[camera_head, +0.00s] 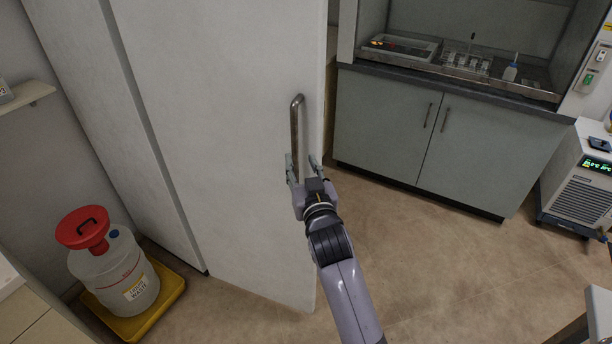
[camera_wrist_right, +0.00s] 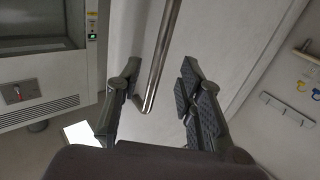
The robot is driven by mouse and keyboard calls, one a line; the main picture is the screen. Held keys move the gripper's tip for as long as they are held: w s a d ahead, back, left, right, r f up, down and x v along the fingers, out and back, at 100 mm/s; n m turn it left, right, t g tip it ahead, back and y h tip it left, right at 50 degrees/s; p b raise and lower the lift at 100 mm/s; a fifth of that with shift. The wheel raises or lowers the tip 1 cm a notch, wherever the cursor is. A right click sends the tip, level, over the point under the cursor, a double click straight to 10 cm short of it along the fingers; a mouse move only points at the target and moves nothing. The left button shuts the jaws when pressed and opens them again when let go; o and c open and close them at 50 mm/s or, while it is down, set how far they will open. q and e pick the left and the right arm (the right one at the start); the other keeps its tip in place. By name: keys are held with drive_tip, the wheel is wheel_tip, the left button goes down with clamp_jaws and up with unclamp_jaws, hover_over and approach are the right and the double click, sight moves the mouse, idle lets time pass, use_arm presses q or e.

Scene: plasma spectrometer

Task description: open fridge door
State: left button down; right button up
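The fridge door (camera_head: 225,120) is a tall pale panel in the middle of the head view. A vertical metal bar handle (camera_head: 295,115) is near its right edge. My right gripper (camera_head: 302,160) is at the handle's lower part, with its two fingers spread to either side of the bar. In the right wrist view the handle (camera_wrist_right: 160,60) runs down between the open fingers of the gripper (camera_wrist_right: 158,98), apart from the right finger; contact with the left finger is unclear. Whether the door stands ajar is hard to tell. My left gripper is not in view.
A waste canister (camera_head: 112,268) with a red funnel stands in a yellow tray (camera_head: 170,285) at the lower left. Grey-green cabinets (camera_head: 435,140) under a fume hood are at the right, beside a white chiller (camera_head: 580,185). Brown floor lies open in front of the cabinets.

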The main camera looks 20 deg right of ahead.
drive_tip(key=shift+s+a, duration=0.2)
drive_tip(key=shift+s, duration=1.9)
drive_tip(key=shift+c, duration=0.4)
